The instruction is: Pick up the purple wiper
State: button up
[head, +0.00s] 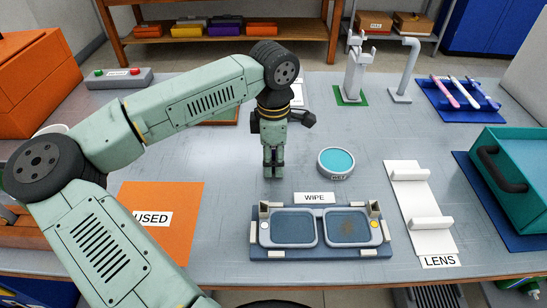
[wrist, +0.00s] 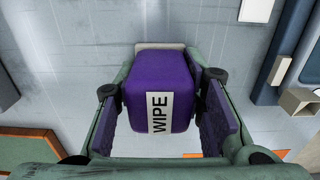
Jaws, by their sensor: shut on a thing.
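The purple wiper (wrist: 157,85) is a rounded block with a white "WIPE" label, seen in the wrist view. It sits between the two fingers of my gripper (wrist: 162,112), which is shut on it. In the head view my gripper (head: 273,168) points down above the grey table, just behind the "WIPE" sign (head: 314,198). The wiper cannot be made out in the head view. I cannot tell whether it touches the table.
Eyeglass frames (head: 293,229) with two lenses lie in a blue fixture (head: 320,252) in front. A round "WET" dish (head: 336,163) is right of my gripper. An orange "USED" mat (head: 185,198) is at left, a white "LENS" strip (head: 412,200) at right.

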aim_at(274, 147)
jog(key=shift+f, duration=0.15)
jog(key=shift+c, duration=0.8)
jog(key=shift+r+b, duration=0.3)
jog(key=shift+r, duration=0.3)
notch_tip(274, 147, up, 2)
jog(key=shift+r+b, duration=0.15)
jog(key=shift+b, duration=0.25)
jog(key=s+d+b, duration=0.1)
jog(key=s, duration=0.4)
jog(key=s+d+r+b, duration=0.1)
jog(key=s, duration=0.4)
jog(key=s+d+b, duration=0.1)
jog(key=s+d, duration=0.1)
jog(key=s, duration=0.3)
jog(key=shift+s+r, duration=0.25)
jog(key=shift+r, duration=0.05)
